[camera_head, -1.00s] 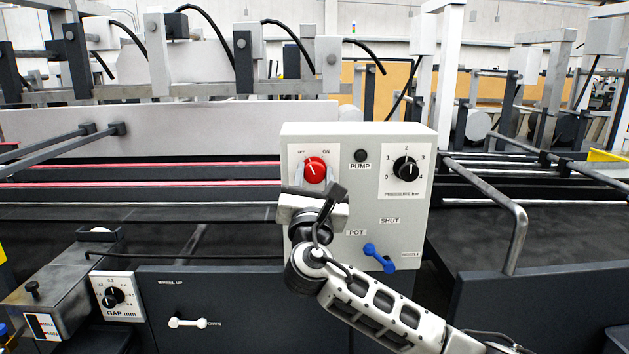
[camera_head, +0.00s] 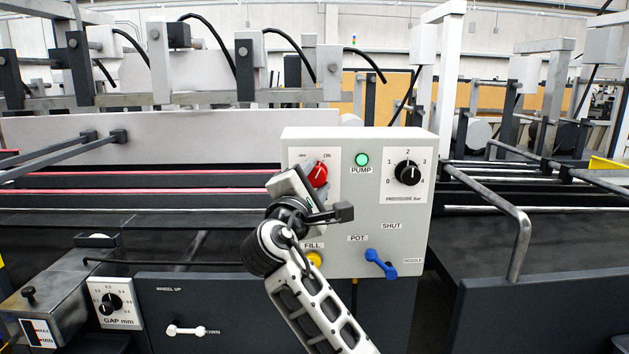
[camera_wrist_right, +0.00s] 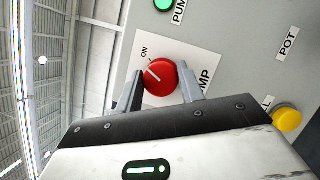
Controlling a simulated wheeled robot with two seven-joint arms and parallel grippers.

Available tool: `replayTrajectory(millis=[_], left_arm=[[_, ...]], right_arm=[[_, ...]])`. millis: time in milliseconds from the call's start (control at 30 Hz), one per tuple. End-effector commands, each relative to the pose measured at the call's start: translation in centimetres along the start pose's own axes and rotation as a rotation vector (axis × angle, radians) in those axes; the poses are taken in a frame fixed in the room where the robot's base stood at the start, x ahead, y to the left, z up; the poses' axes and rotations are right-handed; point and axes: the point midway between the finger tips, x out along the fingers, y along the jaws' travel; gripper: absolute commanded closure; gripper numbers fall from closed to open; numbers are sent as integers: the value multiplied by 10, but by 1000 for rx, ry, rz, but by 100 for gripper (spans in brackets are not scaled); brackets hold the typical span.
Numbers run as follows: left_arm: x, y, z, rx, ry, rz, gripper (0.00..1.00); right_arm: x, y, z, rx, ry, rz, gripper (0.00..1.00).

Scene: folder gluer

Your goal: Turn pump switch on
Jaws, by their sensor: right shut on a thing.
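The red pump switch (camera_head: 318,174) is a round knob on the grey control box (camera_head: 350,240), at the box's upper left. Its white pointer leans toward the ON label. The pump lamp (camera_head: 362,160) right of it glows green. My right gripper (camera_head: 308,180) is at the switch and hides its left part. In the right wrist view, the two fingers of the gripper (camera_wrist_right: 164,92) sit on either side of the red knob (camera_wrist_right: 158,77), shut on it. The green lamp (camera_wrist_right: 163,4) shows at the top edge there. My left gripper is not in view.
The pressure dial (camera_head: 408,173) sits at the box's upper right. A blue lever (camera_head: 380,263) and a yellow button (camera_head: 315,259) are below. A bent metal rail (camera_head: 518,235) stands right of the box. The gap dial (camera_head: 110,304) is at lower left.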

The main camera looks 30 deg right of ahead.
Motion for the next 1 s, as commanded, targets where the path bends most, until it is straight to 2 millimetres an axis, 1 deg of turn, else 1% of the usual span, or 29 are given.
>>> replayTrajectory(millis=[100,333,867,900,967,1000], left_arm=[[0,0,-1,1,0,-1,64],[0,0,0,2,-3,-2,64],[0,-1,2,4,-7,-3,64],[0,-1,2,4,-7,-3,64],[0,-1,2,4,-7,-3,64],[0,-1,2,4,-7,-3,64]], right_arm=[[0,0,0,60,0,-28,85],[0,0,0,130,0,-56,85],[0,0,0,154,-1,-66,85],[0,0,0,154,-1,-66,59],[0,0,0,154,0,-65,43],[0,0,0,154,0,-65,41]])
